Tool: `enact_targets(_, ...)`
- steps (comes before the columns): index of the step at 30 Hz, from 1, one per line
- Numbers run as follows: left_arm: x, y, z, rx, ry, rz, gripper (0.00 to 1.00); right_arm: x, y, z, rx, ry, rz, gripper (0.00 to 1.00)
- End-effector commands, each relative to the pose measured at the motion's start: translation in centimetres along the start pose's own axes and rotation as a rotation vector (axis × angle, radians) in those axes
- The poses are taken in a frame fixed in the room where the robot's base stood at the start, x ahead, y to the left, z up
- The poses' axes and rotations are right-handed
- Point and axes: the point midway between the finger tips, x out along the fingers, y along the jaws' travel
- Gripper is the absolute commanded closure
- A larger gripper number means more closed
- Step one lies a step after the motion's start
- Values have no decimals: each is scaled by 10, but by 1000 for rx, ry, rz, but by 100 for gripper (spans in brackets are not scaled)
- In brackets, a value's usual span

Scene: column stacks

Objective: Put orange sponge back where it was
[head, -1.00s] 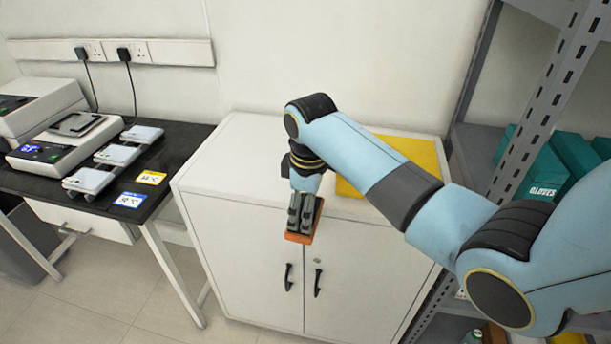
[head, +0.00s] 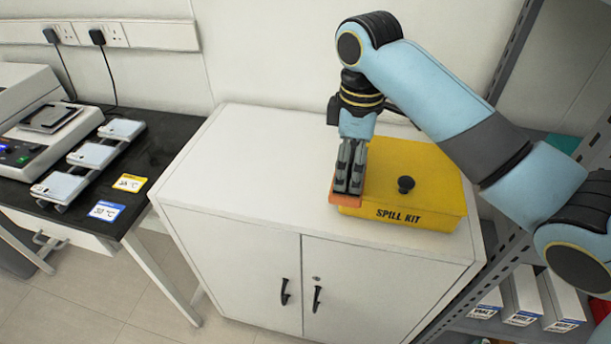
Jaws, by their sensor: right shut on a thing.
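My right gripper (head: 349,188) is shut on the orange sponge (head: 345,201). It points down, and the sponge shows as an orange strip below and beside the fingers. The gripper and sponge are in front of the left end of a yellow box marked SPILL KIT (head: 420,180), above the white cabinet (head: 255,165). I cannot tell whether the sponge touches the box or the cabinet top. My left gripper is not in view.
The cabinet top is clear left of the box. A black table (head: 165,150) with lab devices stands at the left. A metal shelf (head: 470,318) with white boxes stands at the right.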

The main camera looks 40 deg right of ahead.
Motion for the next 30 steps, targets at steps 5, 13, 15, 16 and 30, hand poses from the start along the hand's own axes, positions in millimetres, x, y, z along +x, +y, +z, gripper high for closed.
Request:
enact_targets(5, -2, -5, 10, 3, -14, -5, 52, 22, 16, -38, 1, 5, -6, 78)
enact_targets(13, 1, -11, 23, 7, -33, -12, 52, 58, 43, -88, 0, 2, -3, 78)
enact_targets(15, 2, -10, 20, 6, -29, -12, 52, 62, 46, -94, 0, 1, -1, 78)
enact_targets(16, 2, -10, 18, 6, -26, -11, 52, 63, 48, -96, -1, 1, -1, 78)
enact_targets(30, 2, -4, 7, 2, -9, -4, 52, 105, 49, -99, -2, 2, 0, 78)
